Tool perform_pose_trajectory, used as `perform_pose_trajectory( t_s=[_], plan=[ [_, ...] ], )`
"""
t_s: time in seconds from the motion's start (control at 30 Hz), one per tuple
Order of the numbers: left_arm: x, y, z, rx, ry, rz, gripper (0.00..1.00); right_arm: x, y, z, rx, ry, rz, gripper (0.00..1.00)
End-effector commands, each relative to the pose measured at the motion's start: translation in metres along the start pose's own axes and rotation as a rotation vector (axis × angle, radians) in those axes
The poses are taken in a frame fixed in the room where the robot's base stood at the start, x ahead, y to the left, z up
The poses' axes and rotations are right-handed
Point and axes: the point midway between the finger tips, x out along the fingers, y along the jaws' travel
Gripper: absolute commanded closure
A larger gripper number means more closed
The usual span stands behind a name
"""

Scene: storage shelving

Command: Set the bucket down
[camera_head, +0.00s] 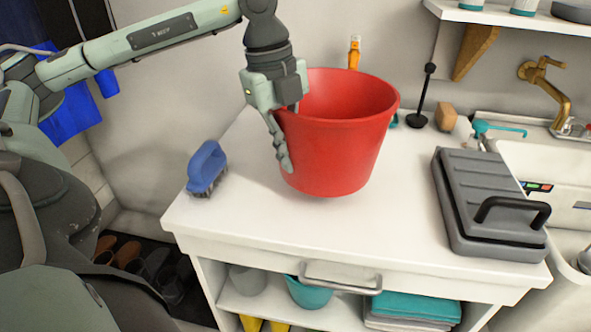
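The red bucket (345,150) is over the middle of the white cabinet top (235,225), mouth up and slightly tilted. A faint shadow lies under its base; I cannot tell for sure whether the base touches the top. My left gripper (287,140) comes down on the bucket's left rim. One finger lies along the outside of the wall, and the other goes inside the rim, its tip hidden by the wall. It appears shut on the bucket's wall. My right gripper is not in view.
A blue brush (206,167) stands left of the bucket. A grey case (486,203) with a black handle lies at the right. A black plunger (420,100) and a brown block (446,117) stand behind. The front of the top is clear. A sink (550,165) is at the far right.

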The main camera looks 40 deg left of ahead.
Motion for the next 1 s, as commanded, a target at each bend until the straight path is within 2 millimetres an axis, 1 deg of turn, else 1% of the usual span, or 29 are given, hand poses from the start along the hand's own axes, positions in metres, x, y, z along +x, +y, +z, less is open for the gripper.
perform_pose_trajectory(
  t_s=[0.03, 0.17, 0.4, 0.47, 0.83, 0.93, 1.0],
  plan=[
    [0.003, -0.006, 0.003, 0.000, 0.002, -0.002, 1.00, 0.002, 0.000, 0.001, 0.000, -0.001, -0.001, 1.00],
    [0.010, -0.012, 0.008, 0.001, -0.001, -0.001, 1.00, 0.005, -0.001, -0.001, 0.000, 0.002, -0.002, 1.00],
    [0.042, -0.007, 0.011, 0.002, -0.001, 0.002, 1.00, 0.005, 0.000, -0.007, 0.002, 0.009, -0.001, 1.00],
    [0.047, -0.007, 0.011, 0.003, -0.002, 0.000, 1.00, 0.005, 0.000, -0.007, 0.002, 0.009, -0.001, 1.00],
    [0.051, -0.007, 0.012, 0.003, -0.001, -0.002, 1.00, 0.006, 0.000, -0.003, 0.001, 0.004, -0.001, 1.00],
    [0.052, -0.006, 0.012, 0.003, -0.001, -0.002, 1.00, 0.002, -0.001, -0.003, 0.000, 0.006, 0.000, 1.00],
    [0.051, -0.006, 0.012, 0.002, -0.001, -0.001, 0.90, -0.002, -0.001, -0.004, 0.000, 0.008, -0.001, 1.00]
  ],
)
